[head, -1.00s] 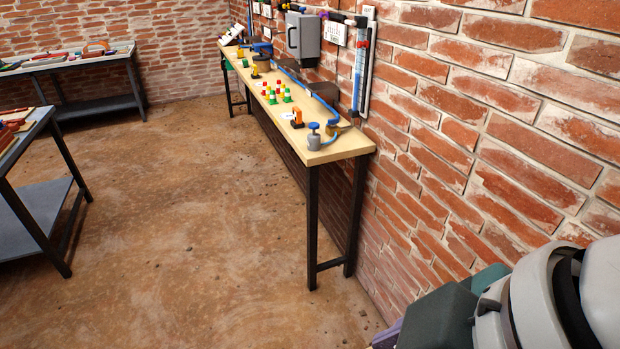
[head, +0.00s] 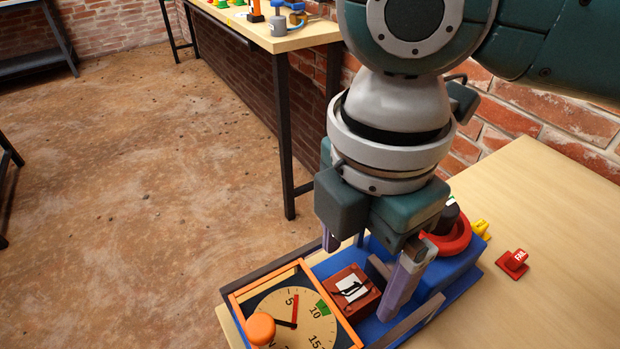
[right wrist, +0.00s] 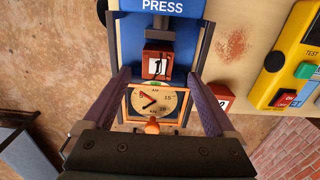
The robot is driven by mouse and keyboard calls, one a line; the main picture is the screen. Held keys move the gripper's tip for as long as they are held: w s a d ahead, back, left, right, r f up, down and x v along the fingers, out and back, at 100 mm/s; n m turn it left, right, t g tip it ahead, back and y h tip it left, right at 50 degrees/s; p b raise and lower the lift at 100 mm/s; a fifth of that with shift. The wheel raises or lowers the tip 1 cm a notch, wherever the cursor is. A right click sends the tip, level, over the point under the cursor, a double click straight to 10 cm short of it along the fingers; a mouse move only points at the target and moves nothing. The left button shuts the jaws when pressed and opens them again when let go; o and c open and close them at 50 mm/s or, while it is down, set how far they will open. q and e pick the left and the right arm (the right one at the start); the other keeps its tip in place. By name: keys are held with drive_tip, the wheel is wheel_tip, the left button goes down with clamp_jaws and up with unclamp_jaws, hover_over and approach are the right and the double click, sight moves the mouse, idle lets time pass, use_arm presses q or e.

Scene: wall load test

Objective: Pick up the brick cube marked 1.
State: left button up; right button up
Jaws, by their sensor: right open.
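The red-brown brick cube marked 1 (right wrist: 158,66) sits in the blue press (right wrist: 157,27), behind a round dial in an orange frame. In the head view the cube (head: 364,301) shows below my right gripper (head: 368,265), its pale label dark-marked and hard to read. The right gripper points down, open, with nothing between its purple-grey fingers. One finger is left of the cube and the other to its right, both apparently above it. In the right wrist view, a second cube marked 2 (right wrist: 217,92) is partly hidden by a finger. My left gripper is out of view.
The dial (head: 292,318) with its orange knob (head: 260,328) stands at the press's near end. A red FAIL tag (head: 513,263) lies on the wooden table (head: 560,220). A yellow tester (right wrist: 292,65) is right in the wrist view. The brick wall is close behind the table.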

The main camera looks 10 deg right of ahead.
sight(352, 288)
wheel_tip(352, 288, down, 6)
drive_tip(key=shift+w+f+b, duration=0.15)
drive_tip(key=shift+f+b, duration=0.1)
drive_tip(key=shift+b, duration=0.5)
clamp_jaws()
idle(0.3)
